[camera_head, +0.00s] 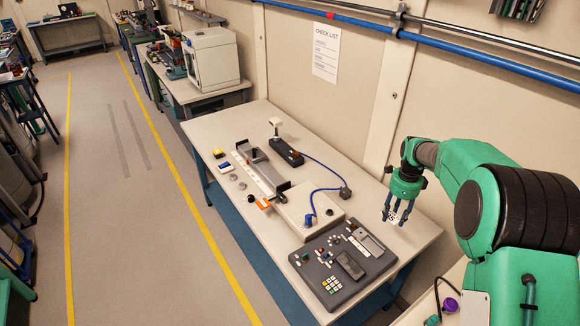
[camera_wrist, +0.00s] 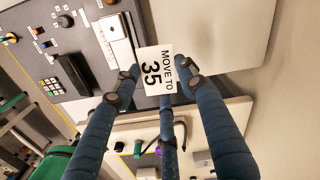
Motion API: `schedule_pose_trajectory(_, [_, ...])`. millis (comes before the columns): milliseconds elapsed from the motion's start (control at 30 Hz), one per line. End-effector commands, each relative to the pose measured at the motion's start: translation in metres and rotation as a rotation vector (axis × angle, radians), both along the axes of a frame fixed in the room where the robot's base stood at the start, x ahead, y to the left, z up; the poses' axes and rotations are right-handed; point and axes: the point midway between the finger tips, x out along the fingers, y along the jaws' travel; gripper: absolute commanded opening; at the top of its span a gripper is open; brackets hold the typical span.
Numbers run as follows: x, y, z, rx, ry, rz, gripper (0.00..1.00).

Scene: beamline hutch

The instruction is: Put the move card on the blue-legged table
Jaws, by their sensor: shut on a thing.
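The move card (camera_wrist: 155,70) is a small white card printed "MOVE TO 35". In the wrist view it sits between the blue fingertips of my gripper (camera_wrist: 163,78), which is shut on it. In the head view my gripper (camera_head: 393,208) points down over the right end of the blue-legged table (camera_head: 222,128), and the card (camera_head: 392,215) shows partly behind the fingers. The card appears held above the tabletop; the exact height is hard to tell. The pale tabletop also shows in the wrist view (camera_wrist: 225,35).
A dark control panel (camera_head: 342,262) lies on the table's near end, left of my gripper. A grey rail device (camera_head: 258,170) and a black device with a blue cable (camera_head: 286,153) stand farther along. Bare tabletop shows between the panel and the wall. A second surface with a purple item (camera_head: 450,305) is nearer me.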

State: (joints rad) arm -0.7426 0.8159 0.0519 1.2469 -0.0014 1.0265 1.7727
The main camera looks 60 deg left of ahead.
Motion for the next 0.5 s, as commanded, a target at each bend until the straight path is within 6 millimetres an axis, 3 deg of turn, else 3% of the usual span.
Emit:
schedule_pose_trajectory(100, [-0.034, 0.041, 0.000, 0.000, -0.001, 0.015, 0.23])
schedule_pose_trajectory(500, [-0.155, 0.152, 0.001, 0.002, -0.001, 0.041, 0.23])
